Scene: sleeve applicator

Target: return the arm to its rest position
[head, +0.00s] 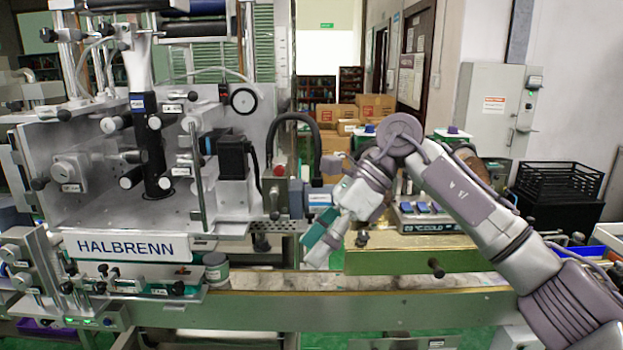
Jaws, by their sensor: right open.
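My right arm reaches in from the lower right and bends at a raised elbow joint. My right gripper (338,247) points down over the conveyor (400,302), near the middle of the picture. Its fingers are apart and I see nothing held between them. A teal piece shows beside the left finger; I cannot tell whether it belongs to the gripper. The sleeve applicator (125,247), marked HALBRENN, stands to the left of the gripper. My left arm and gripper are out of view.
A scale (432,217) sits behind the gripper, near the arm. A black crate (560,181) is at the right, and cardboard boxes (375,107) are stacked at the back. The conveyor right of the jar looks clear.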

